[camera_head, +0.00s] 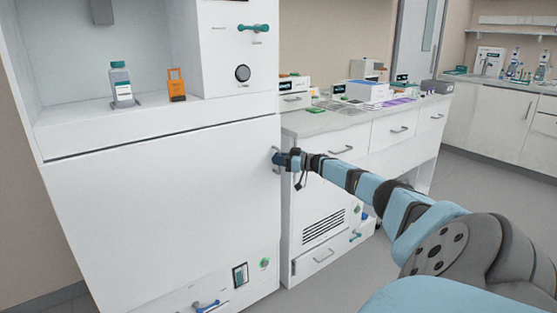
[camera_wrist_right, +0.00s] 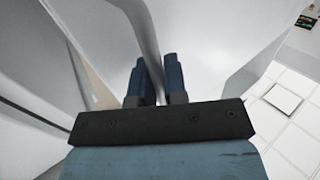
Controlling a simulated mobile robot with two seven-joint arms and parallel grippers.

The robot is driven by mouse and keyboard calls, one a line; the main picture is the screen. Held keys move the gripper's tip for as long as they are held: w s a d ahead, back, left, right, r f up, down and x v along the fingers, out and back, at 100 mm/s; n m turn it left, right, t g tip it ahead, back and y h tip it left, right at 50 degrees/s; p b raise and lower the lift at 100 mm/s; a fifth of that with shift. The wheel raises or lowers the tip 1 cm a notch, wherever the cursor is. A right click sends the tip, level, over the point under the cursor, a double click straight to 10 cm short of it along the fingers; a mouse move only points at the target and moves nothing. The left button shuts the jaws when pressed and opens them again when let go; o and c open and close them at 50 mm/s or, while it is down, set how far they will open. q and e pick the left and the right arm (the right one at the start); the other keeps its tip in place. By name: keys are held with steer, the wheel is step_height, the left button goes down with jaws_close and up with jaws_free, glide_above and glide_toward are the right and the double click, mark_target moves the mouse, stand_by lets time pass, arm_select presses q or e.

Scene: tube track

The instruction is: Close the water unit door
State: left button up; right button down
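The water unit (camera_head: 67,141) is the tall white cabinet at the left of the head view. Its door (camera_head: 160,215) is the large plain white panel below the open niche. The door looks close to the front of the unit; I cannot tell whether it is fully shut. My right gripper (camera_head: 277,158) is at the door's right edge, at the small grey handle (camera_head: 276,166). In the right wrist view my right gripper's two dark blue fingers (camera_wrist_right: 157,65) stand on either side of a thin grey strip, seemingly the handle, with little gap. My left gripper is not in view.
A bottle (camera_head: 121,84) and an orange item (camera_head: 176,85) stand in the niche above the door. A white counter (camera_head: 335,122) with drawers and lab items stands close on the right. Open grey floor (camera_head: 355,268) lies in front of the counter.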

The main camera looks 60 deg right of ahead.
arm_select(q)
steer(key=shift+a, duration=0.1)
arm_select(e)
steer(key=shift+w+d+r, duration=0.2)
steer(key=shift+w+r, duration=0.05)
steer(key=shift+r, duration=0.1)
steer(key=c, duration=1.2)
jaws_free()
steer(key=shift+w+f, duration=0.15)
arm_select(q)
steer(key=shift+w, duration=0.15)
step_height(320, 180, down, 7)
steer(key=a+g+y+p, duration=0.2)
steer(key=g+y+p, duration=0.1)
steer(key=p, duration=0.2)
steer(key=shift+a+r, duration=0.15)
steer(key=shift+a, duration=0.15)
arm_select(e)
steer(key=v, duration=1.4)
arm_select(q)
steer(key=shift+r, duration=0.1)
arm_select(e)
steer(key=shift+f, duration=0.1)
